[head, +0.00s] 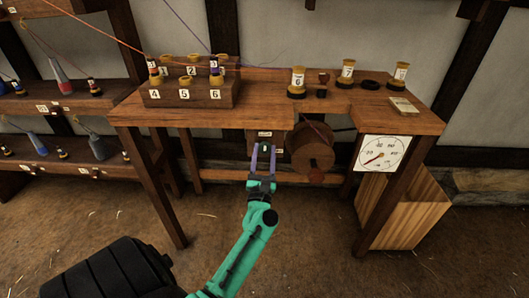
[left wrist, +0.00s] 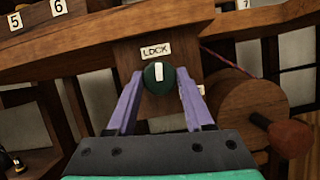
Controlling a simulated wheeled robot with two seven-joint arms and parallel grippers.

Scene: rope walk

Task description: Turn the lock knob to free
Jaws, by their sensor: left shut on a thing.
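The lock knob (left wrist: 159,78) is a round dark green knob with a white pointer mark, set on a wooden block (left wrist: 128,55) under the table. In the left wrist view its white mark stands upright, toward the LOCK label (left wrist: 156,50). A second small label (left wrist: 201,90) to the right is mostly hidden by a finger. My left gripper (head: 263,148) has its purple fingers on either side of the knob and is shut on it. My right gripper is not in view.
A wooden drum (left wrist: 245,110) with a reddish handle knob (left wrist: 289,137) is close on the right. The table (head: 300,88) overhangs the block. A dial (head: 382,154) and a wooden bin (head: 410,215) stand at the right. The floor in front is mostly clear.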

